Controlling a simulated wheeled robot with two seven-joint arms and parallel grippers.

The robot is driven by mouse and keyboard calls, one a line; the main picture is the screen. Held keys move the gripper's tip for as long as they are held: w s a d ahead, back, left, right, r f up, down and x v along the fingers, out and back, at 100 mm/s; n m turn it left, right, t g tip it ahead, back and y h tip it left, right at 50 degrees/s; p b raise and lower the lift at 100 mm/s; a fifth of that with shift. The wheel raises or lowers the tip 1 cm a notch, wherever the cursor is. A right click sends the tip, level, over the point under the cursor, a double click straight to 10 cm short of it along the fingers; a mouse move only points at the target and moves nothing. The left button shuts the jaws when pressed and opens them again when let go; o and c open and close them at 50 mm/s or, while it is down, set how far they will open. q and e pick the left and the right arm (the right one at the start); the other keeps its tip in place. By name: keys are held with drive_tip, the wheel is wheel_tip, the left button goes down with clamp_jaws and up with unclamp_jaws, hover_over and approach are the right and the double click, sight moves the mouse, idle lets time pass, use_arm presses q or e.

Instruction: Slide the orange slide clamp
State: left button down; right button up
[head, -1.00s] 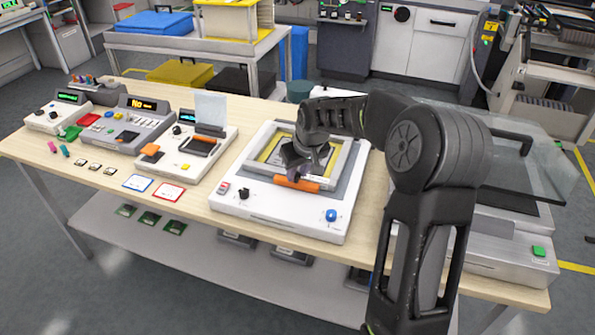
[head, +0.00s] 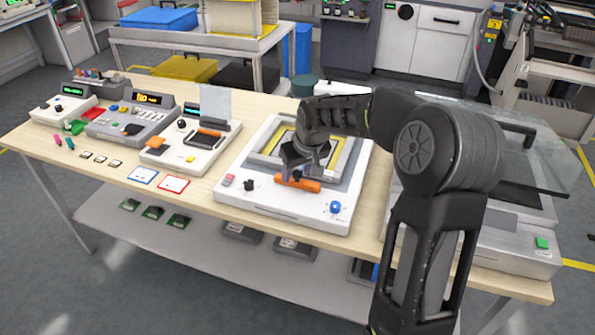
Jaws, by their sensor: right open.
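The orange slide clamp (head: 306,185) is a short orange bar at the front edge of the framed bed on the white machine (head: 285,209). My right gripper (head: 293,174) is open, over the left part of the clamp; its fingertips are small and dark here, and I cannot tell if they touch the clamp. My right arm hides part of the frame (head: 262,158) behind. My left gripper is not in view.
Left of the machine stand a white device with an orange-edged slot (head: 203,140) and a grey panel with a display (head: 130,124). Blue and red framed cards (head: 173,184) lie in front. A machine with a raised clear lid (head: 520,150) stands right.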

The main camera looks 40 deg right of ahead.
drive_tip(key=shift+r, duration=0.1)
drive_tip(key=v, duration=0.7)
drive_tip(key=shift+r+b, duration=0.25)
drive_tip(key=shift+b, duration=0.1)
drive_tip(key=shift+s, duration=0.15)
